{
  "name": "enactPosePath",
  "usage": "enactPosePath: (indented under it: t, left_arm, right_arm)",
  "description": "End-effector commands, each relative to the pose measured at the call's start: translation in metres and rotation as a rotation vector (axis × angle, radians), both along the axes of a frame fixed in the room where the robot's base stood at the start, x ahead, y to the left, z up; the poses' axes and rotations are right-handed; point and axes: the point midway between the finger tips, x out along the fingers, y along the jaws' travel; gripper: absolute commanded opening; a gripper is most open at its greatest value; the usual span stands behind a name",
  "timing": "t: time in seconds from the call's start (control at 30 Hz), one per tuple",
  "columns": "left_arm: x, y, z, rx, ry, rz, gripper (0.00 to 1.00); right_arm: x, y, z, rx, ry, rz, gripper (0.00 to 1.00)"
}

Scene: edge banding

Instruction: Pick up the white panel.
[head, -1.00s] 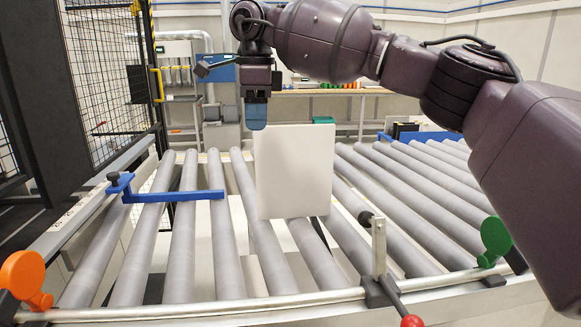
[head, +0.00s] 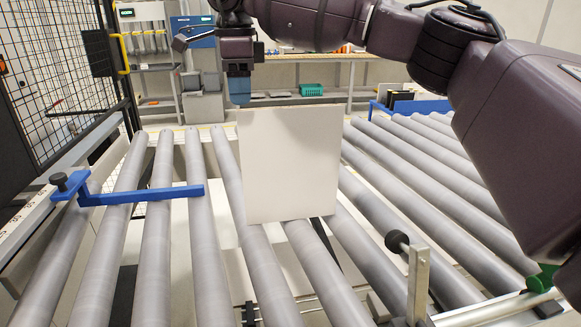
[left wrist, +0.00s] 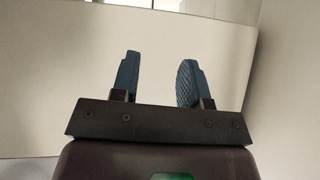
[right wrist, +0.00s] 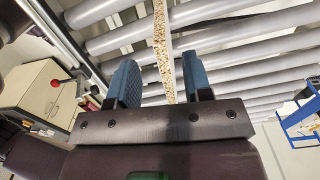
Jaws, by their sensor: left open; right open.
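The white panel (head: 290,165) stands upright over the grey rollers in the head view, its broad face toward me. My right gripper (head: 239,92) points down at the panel's top left corner. In the right wrist view the panel's speckled raw edge (right wrist: 162,50) runs between the two open fingers of my right gripper (right wrist: 160,84). I see no clear grip on it. My left gripper (left wrist: 158,78) shows only in the left wrist view, open with nothing between its fingers, before a pale surface that I cannot identify.
A blue stop arm (head: 140,195) lies across the rollers at left. A metal post with a black knob (head: 398,242) stands right of the panel. A mesh fence (head: 60,80) bounds the left side. A shelf with grey bins (head: 203,105) is behind.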

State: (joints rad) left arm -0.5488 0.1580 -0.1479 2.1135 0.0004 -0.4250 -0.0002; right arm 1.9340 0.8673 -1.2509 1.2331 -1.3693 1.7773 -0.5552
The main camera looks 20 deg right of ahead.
Motion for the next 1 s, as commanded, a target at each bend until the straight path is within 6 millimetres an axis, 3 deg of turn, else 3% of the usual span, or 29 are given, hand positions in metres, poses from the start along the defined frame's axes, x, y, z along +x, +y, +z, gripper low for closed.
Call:
enactPosePath:
  t: [0.1,0.43,0.73,1.0]
  left_arm:
    - [-0.002,0.001,-0.004,0.003,0.007,-0.003,0.41]
    - [0.005,-0.001,-0.001,-0.002,-0.008,-0.002,0.41]
    - [0.009,-0.004,-0.004,-0.010,-0.012,0.002,0.41]
    - [0.009,-0.003,-0.004,-0.008,-0.011,0.002,0.41]
  right_arm:
    - [0.001,-0.001,-0.018,-0.001,0.002,0.000,0.46]
    - [0.000,-0.002,-0.036,-0.001,0.002,-0.001,0.46]
    - [-0.001,-0.005,-0.075,0.000,0.003,0.000,0.46]
    - [-0.002,-0.005,-0.078,0.000,0.000,0.000,0.46]
